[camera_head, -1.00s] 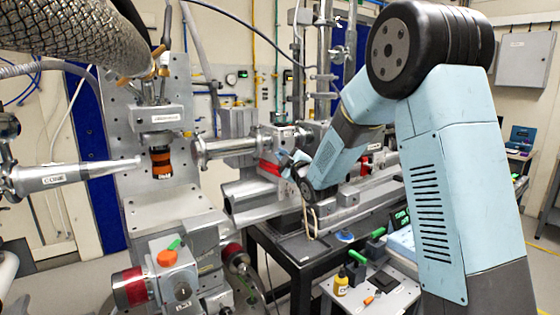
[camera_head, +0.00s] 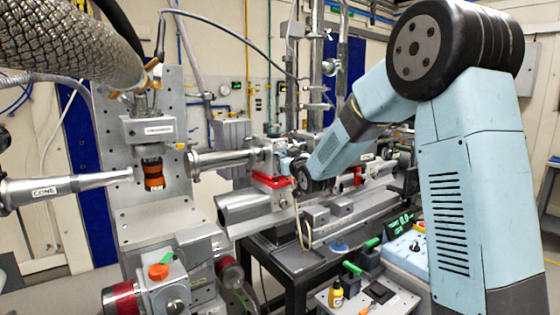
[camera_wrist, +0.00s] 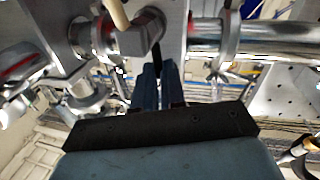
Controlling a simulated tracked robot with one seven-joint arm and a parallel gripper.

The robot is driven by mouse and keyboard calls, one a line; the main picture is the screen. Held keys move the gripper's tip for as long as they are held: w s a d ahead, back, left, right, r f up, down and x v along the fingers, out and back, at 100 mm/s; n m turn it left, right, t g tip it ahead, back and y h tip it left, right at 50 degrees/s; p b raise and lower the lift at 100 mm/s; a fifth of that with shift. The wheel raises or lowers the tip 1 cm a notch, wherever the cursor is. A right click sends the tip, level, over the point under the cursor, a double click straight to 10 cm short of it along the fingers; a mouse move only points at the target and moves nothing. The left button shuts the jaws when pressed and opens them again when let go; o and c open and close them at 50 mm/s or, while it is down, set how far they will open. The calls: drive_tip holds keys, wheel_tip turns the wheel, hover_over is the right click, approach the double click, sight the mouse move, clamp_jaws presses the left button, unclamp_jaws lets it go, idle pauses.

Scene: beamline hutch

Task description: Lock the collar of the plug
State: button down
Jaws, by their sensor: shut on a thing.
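My gripper (camera_wrist: 158,72) shows in the wrist view as two dark blue fingers held close together, pointing up at a bright metal fitting. The beige cable (camera_wrist: 118,14) runs down in front of this fitting. The plug (camera_wrist: 142,38) appears to be the metal piece at the cable's end, by the fingertips; its collar and any lock mark are too small and blurred to make out. In the head view my gripper (camera_head: 287,164) is at the beamline pipe's flange, left of my wrist, and mostly hidden. The cable (camera_head: 300,228) hangs in a loop below it.
A pipe (camera_head: 220,158) and a metal rail (camera_head: 245,205) lie close around my gripper. A cone (camera_head: 70,186) juts in at the left. A small bench (camera_head: 395,305) at the lower right bears a yellow bottle (camera_head: 336,293) and green-handled tools (camera_head: 352,268).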

drive_tip(key=shift+w+d+f+m, duration=0.15)
drive_tip(key=shift+d+f+m, duration=0.1)
drive_tip(key=shift+m, duration=0.35)
drive_tip(key=shift+h, duration=0.3)
drive_tip(key=c, duration=1.4)
unclamp_jaws()
drive_tip(key=shift+r, duration=0.1)
drive_tip(key=shift+o, duration=0.9)
drive_tip(key=shift+r, duration=0.1)
drive_tip(key=v, duration=1.3)
drive_tip(key=shift+s+d, duration=0.2)
drive_tip(key=shift+s, duration=0.1)
drive_tip(key=shift+d, duration=0.1)
